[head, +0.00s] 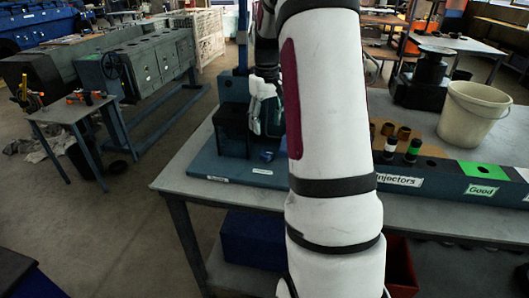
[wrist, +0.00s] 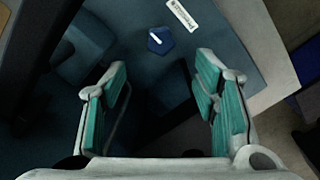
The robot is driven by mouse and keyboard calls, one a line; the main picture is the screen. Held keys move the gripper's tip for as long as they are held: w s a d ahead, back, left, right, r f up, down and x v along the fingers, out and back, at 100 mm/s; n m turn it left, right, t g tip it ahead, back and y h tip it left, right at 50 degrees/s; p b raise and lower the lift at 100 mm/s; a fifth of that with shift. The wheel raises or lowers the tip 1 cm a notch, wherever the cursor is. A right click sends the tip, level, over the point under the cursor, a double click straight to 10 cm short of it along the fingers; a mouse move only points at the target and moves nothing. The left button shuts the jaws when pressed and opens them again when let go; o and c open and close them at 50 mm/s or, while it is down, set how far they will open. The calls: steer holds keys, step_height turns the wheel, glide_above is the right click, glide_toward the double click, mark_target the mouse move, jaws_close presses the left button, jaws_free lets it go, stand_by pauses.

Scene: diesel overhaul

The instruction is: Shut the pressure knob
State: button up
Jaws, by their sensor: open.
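The pressure knob is most likely the small dark-blue faceted knob (wrist: 160,41) with a white pointer line, beside a white label (wrist: 183,17) in the wrist view. In the head view a small blue knob (head: 267,156) sits on the blue base plate of the test stand. My gripper (wrist: 164,88) is open, with teal-padded fingers apart and nothing between them. The knob lies beyond the fingertips, roughly centred between them, and is not touched. In the head view my gripper (head: 266,118) is partly hidden by my arm, above the knob.
A dark blue block (head: 231,130) of the stand is left of my gripper. On the grey bench (head: 180,183), a rack labelled Injectors (head: 396,180), a green Good patch (head: 482,169) and a white bucket (head: 472,115) stand to the right.

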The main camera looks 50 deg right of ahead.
mark_target(266, 152)
step_height(266, 152, down, 12)
steer(key=shift+r, duration=0.1)
steer(key=shift+c, duration=0.6)
steer(key=c, duration=1)
